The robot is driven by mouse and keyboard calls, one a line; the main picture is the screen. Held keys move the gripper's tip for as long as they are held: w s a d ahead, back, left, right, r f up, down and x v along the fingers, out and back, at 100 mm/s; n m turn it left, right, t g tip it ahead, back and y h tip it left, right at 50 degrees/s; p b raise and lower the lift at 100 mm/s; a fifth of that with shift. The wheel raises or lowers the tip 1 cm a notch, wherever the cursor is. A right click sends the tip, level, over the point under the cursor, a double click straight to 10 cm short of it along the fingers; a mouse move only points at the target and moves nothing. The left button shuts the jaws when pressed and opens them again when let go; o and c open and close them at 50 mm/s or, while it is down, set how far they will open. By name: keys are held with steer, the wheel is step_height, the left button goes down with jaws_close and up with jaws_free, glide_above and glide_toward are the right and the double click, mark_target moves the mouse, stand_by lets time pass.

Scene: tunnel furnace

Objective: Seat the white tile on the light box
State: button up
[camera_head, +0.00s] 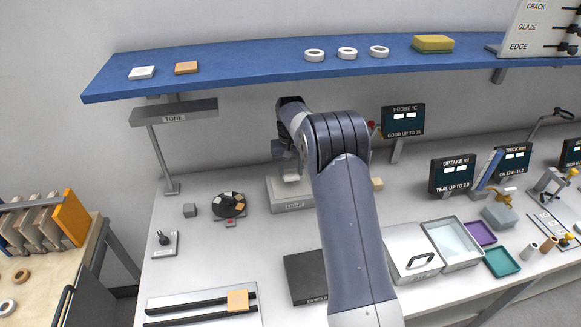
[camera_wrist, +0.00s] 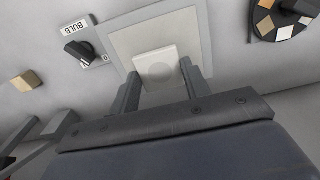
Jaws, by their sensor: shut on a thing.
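The white tile (camera_wrist: 157,65) is square with a faint round mark on its face. It lies between the two fingers of my gripper (camera_wrist: 160,84), which is shut on it. The light box (camera_head: 292,205), labelled LIGHT, is a low pale box on the bench. In the wrist view its pale top panel (camera_wrist: 158,32) with a grey border lies behind the tile. In the head view the white tile (camera_head: 291,178) shows over the box's top, below my gripper (camera_head: 287,168). I cannot tell whether the tile touches the panel. My arm hides the box's right side.
A BULB knob (camera_wrist: 78,50) sits beside the light box. A beige block (camera_head: 376,184) is to its right. A dark wheel of coloured chips (camera_head: 229,205) and a grey cube (camera_head: 190,210) stand to its left. The blue shelf (camera_head: 230,72) runs above, with the TONE lamp (camera_head: 175,115) below it.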

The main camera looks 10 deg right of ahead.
mark_target(291, 174)
steer(key=shift+f, duration=0.6)
stand_by(0.3)
steer(key=shift+f+b, duration=0.7)
steer(key=shift+f, duration=0.45)
steer(key=shift+f, duration=0.4)
steer(key=o, duration=1.1)
steer(key=shift+c, duration=0.2)
steer(key=shift+r, duration=0.1)
step_height(291, 174, up, 11)
steer(key=shift+f+b, duration=0.15)
steer(key=shift+b, duration=0.65)
